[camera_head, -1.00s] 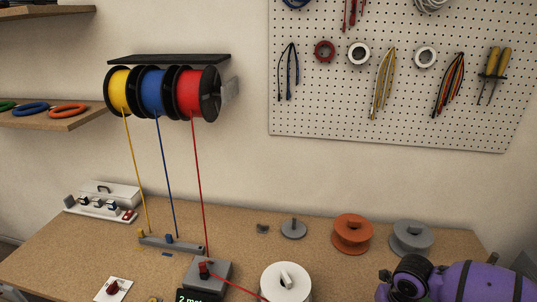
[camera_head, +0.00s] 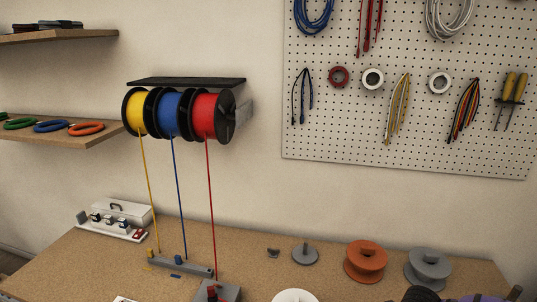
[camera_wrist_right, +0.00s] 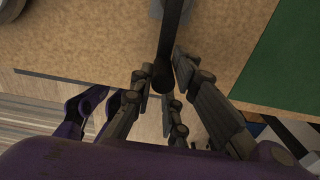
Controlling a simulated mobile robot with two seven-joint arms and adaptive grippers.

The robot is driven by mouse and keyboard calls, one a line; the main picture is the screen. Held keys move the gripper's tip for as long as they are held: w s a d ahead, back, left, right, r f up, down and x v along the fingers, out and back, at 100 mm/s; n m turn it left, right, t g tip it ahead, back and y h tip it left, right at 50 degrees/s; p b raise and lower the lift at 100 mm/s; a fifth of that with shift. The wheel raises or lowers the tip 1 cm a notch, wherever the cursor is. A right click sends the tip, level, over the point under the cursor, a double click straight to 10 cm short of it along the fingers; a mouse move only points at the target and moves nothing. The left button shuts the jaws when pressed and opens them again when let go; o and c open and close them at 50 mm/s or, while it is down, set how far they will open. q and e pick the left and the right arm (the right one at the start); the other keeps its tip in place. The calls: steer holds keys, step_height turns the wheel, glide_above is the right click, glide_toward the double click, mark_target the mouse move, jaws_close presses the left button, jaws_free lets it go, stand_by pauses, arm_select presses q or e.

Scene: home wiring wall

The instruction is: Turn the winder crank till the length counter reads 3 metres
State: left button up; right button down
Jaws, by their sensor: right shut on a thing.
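In the right wrist view my right gripper (camera_wrist_right: 164,70) is shut on the dark knob of the winder crank (camera_wrist_right: 170,35), whose dark arm runs up the picture. In the head view the white winder drum (camera_head: 294,296) shows only its top at the bottom edge. The red wire (camera_head: 210,200) runs from the red spool (camera_head: 206,116) down to the grey counter block (camera_head: 230,291), cut off by the bottom edge. The counter's display is out of view, so its present reading is hidden. My left gripper is in neither view.
Yellow and blue wires drop from their spools (camera_head: 168,115) to a grey guide bar (camera_head: 190,269). An orange reel (camera_head: 366,266) and a grey reel (camera_head: 428,273) stand at the right on the bench.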

steer(key=shift+w+a, duration=0.75)
steer(key=shift+a, duration=0.15)
steer(key=shift+s, duration=0.25)
steer(key=shift+w+a+b, duration=0.15)
steer(key=shift+w+a, duration=0.05)
steer(key=shift+a, duration=0.35)
steer(key=shift+w+a+b, duration=0.15)
steer(key=shift+a, duration=0.35)
steer(key=c, duration=2.5)
jaws_free()
steer(key=shift+c, duration=0.2)
steer(key=o, duration=0.5)
steer(key=shift+o, duration=0.2)
steer(key=shift+r, duration=0.1)
